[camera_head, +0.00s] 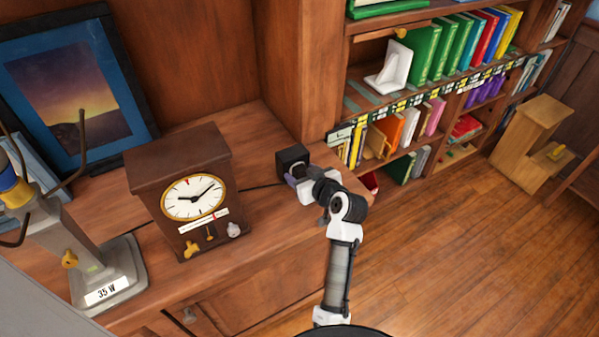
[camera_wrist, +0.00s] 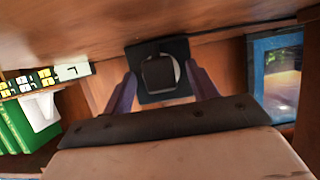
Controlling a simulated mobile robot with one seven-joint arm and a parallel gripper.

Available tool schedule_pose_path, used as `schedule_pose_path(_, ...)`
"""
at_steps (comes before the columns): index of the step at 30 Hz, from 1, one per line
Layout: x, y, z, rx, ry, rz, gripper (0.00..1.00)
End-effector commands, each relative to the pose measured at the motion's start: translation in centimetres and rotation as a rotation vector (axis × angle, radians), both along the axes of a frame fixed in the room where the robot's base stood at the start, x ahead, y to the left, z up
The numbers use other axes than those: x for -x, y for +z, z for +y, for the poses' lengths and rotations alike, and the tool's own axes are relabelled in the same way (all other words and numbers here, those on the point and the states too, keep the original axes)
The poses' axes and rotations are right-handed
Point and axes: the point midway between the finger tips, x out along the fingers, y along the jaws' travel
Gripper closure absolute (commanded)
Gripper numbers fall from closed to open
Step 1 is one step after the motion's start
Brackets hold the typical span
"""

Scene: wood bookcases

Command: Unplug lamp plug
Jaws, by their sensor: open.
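A black socket box (camera_head: 291,158) stands on the cabinet top beside the tall bookcase side. In the wrist view the box (camera_wrist: 178,48) has a pale round ring with a dark plug (camera_wrist: 158,73) in it. A dark cord runs from the box toward the clock. My gripper (camera_head: 291,179) is at the front of the box. In the wrist view its two purple fingers (camera_wrist: 164,88) are open, one on each side of the plug. I cannot tell whether they touch it. The lamp (camera_head: 92,262), marked 35 W, stands at the far left with its top out of view.
A wooden clock (camera_head: 182,157) stands between the lamp and the box. A framed picture (camera_head: 67,92) leans at the back left. Bookshelves (camera_head: 430,105) fill the right. The cabinet top (camera_head: 265,215) in front of the box is mostly clear.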

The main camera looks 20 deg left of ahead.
Motion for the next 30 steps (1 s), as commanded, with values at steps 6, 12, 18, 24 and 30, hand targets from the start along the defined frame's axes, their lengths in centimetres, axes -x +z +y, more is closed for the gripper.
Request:
schedule_pose_path(6, -0.01, -0.06, -0.04, 0.000, -0.001, 0.000, 0.42)
schedule_pose_path(12, 0.00, 0.00, -0.03, 0.000, 0.000, 0.000, 0.42)
schedule_pose_path(18, 0.01, 0.00, -0.02, 0.000, 0.000, 0.000, 0.42)
schedule_pose_path(24, 0.01, 0.00, -0.02, 0.000, 0.000, 0.000, 0.42)
schedule_pose_path(30, 0.01, 0.00, -0.02, 0.000, 0.000, 0.000, 0.54)
